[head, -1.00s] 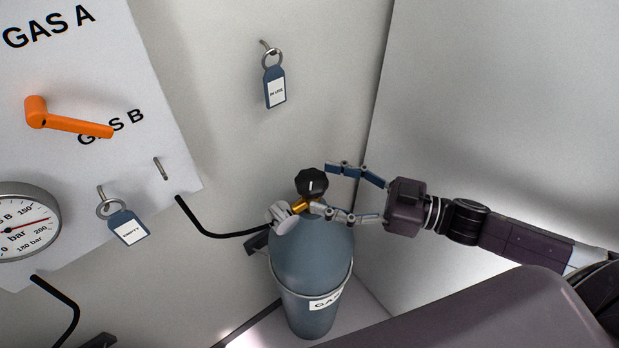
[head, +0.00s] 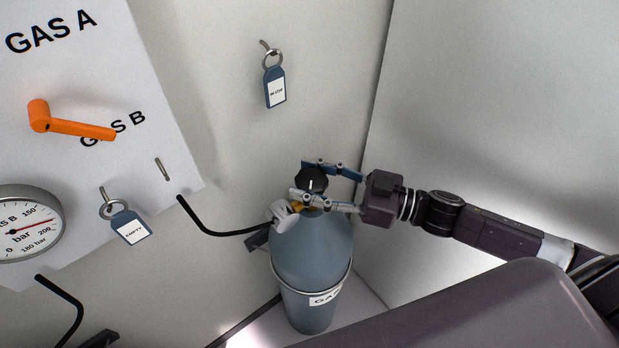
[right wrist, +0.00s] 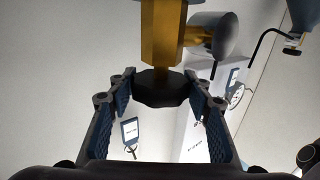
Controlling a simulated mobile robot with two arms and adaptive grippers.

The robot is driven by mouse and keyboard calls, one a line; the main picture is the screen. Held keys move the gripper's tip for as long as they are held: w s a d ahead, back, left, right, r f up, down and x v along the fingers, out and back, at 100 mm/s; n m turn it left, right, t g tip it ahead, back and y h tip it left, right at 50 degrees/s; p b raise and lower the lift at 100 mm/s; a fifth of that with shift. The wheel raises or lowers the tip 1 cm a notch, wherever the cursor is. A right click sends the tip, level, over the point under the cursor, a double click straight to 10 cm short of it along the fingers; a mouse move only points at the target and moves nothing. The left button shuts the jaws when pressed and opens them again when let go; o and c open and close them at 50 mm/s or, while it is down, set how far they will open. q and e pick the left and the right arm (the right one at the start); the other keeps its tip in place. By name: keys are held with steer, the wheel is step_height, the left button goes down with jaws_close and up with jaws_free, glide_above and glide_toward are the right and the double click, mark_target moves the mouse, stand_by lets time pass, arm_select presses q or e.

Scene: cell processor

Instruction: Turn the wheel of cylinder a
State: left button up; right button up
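A blue-grey gas cylinder (head: 312,248) stands in the corner; the letter after "GAS" on its label is hidden or unreadable. Its black wheel (head: 311,179) sits on a brass valve at the top. My right gripper (head: 312,177) reaches in from the right, with one finger behind the wheel and one in front. In the right wrist view the wheel (right wrist: 162,88) lies between the tips of the two spread fingers, and I see no clear grip on it. The brass valve stem (right wrist: 162,35) shows beyond it. My left gripper is not in view.
A panel on the left carries an orange lever (head: 75,127), a gauge (head: 25,225) and an "EMPTY" tag (head: 130,227). Another tag (head: 275,87) hangs on the wall above the cylinder. A black hose (head: 215,232) runs to the valve. A wall stands close on the right.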

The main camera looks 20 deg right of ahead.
steer(key=c, duration=0.5)
steer(key=shift+o, duration=0.2)
steer(key=m+t+h+p, duration=0.1)
steer(key=t+p, duration=0.1)
steer(key=shift+r+m+h+p, duration=0.2)
steer(key=shift+m+h+p, duration=0.15)
steer(key=shift+m+h, duration=0.05)
steer(key=shift+m+t+h+p, duration=0.7)
steer(key=shift+m+t+h, duration=0.1)
steer(key=m+t+h, duration=0.1)
steer(key=h, duration=0.1)
steer(key=m+t+h+p, duration=0.1)
steer(key=h, duration=0.1)
steer(key=shift+f+m, duration=0.2)
steer(key=shift+m, duration=0.2)
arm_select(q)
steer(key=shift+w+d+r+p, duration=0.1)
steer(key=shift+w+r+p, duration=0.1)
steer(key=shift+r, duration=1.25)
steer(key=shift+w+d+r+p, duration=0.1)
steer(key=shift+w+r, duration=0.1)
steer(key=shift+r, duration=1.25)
arm_select(e)
steer(key=shift+w+d+m+t+h, duration=0.1)
steer(key=shift+m+t+h, duration=0.35)
steer(key=shift+m+h, duration=0.45)
steer(key=shift+d+m+t+h, duration=0.1)
steer(key=shift+m+t+h, duration=0.4)
steer(key=shift+h, duration=1)
